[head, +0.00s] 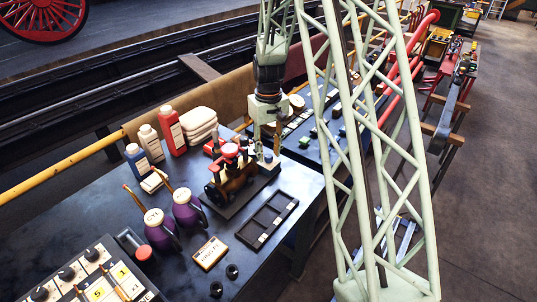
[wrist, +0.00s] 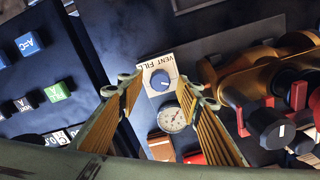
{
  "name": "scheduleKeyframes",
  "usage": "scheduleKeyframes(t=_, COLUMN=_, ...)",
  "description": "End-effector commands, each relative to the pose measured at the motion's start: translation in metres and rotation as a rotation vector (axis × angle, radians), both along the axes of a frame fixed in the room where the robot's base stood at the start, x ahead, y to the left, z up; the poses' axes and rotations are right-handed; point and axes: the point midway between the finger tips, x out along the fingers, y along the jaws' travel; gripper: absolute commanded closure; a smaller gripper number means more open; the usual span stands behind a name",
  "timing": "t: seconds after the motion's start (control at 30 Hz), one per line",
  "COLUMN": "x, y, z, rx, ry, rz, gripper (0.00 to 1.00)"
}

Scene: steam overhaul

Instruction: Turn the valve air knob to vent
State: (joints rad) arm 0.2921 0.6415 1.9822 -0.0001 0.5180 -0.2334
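The valve air knob (wrist: 160,80) is a round blue knob on a pale plate (wrist: 150,68) marked VENT and FILL, in the middle of the wrist view. Which word the knob points at is too small to tell. My gripper (wrist: 158,89) is open, with one yellowish finger on each side of the knob and a visible gap between them. Whether either fingertip touches the knob cannot be told. In the head view my gripper (head: 267,137) hangs down beside the brass valve assembly (head: 232,180), and its fingers are partly hidden.
A round white gauge (wrist: 172,117) sits close to the knob between my fingers. The brass assembly with red and black handles (wrist: 270,125) is close on the right. Purple bottles (head: 187,208) and a black divided tray (head: 267,220) stand on the dark bench.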

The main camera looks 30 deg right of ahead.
Motion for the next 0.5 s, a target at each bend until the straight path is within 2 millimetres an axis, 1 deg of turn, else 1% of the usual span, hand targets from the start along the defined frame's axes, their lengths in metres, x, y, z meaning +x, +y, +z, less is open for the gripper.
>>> scheduleKeyframes(t=0.17, x=0.0, y=0.0, z=0.017, rx=0.0, ry=-0.002, rz=0.0, gripper=0.67)
scheduleKeyframes(t=0.5, x=0.001, y=0.0, z=0.061, rx=-0.001, ry=-0.003, rz=0.0, gripper=0.67)
